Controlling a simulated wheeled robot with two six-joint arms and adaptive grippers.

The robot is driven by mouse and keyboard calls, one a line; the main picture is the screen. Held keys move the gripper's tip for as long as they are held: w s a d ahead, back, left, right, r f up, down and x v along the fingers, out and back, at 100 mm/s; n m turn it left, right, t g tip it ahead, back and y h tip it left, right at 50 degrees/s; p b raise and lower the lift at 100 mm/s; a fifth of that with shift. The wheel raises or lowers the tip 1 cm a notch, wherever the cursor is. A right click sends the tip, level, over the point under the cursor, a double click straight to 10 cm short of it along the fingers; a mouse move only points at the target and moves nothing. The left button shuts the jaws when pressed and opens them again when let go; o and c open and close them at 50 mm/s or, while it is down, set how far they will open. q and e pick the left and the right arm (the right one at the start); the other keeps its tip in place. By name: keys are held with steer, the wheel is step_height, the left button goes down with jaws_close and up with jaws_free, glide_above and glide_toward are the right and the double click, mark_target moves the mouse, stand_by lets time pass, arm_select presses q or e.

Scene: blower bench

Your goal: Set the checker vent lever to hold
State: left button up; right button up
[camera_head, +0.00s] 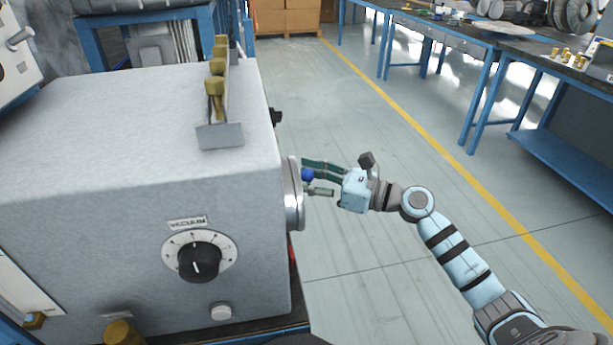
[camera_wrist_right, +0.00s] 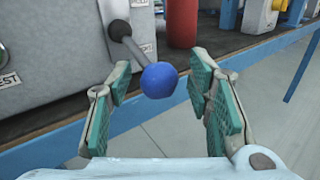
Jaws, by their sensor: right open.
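The vent lever ends in a blue ball knob (camera_wrist_right: 159,80). Its thin grey rod slants from a dark pivot on a grey housing down and right to the ball in the right wrist view. In the head view the blue knob (camera_head: 307,174) shows beside the right side of the big grey box (camera_head: 80,130). My right gripper (camera_head: 314,178) is open, with its green-padded fingers on either side of the knob. In the wrist view a gap shows between the ball and each finger. A plate reading TEST (camera_wrist_right: 8,82) is at the left; the lettering on the right plate (camera_wrist_right: 148,47) is unclear. My left gripper is out of view.
The box front carries a black VACUUM dial (camera_head: 200,262). A round metal flange (camera_head: 293,195) sticks out of its right side near my gripper. A red cylinder (camera_wrist_right: 182,22) stands behind the lever. The floor right of the box is clear up to the blue benches.

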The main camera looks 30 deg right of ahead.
steer(key=shift+w, duration=0.1)
jaws_close()
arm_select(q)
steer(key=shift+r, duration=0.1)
arm_select(e)
steer(key=shift+r, duration=0.1)
stand_by(0.3)
